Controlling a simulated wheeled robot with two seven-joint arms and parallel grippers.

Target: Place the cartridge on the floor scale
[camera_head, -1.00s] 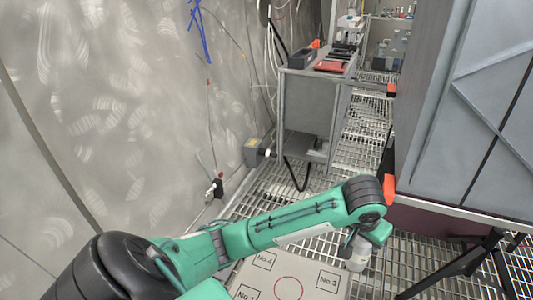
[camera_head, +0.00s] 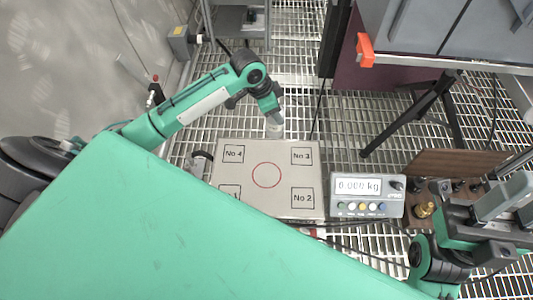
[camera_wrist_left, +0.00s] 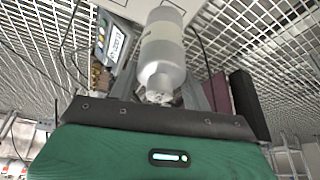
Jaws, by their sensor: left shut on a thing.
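The floor scale (camera_head: 238,180) is a pale flat plate with a red circle in its middle and corner labels. Its display (camera_head: 366,187) shows about zero kg. My left gripper (camera_head: 272,112) is shut on the cartridge, above the plate's far edge. The cartridge (camera_head: 274,130) is a whitish translucent cylinder; in the left wrist view it (camera_wrist_left: 163,45) shows large, with its narrower neck toward the gripper. The fingertips are largely hidden there. My right gripper (camera_head: 495,205) is partly in view at the lower right; its jaws are unclear.
A brown board with brass fittings (camera_head: 424,209) lies right of the display. A black stand (camera_head: 410,120) is beyond it, under a grey cabinet (camera_head: 440,35). Metal grating surrounds the scale. My green body part covers the lower left, hiding the plate's near-left corner.

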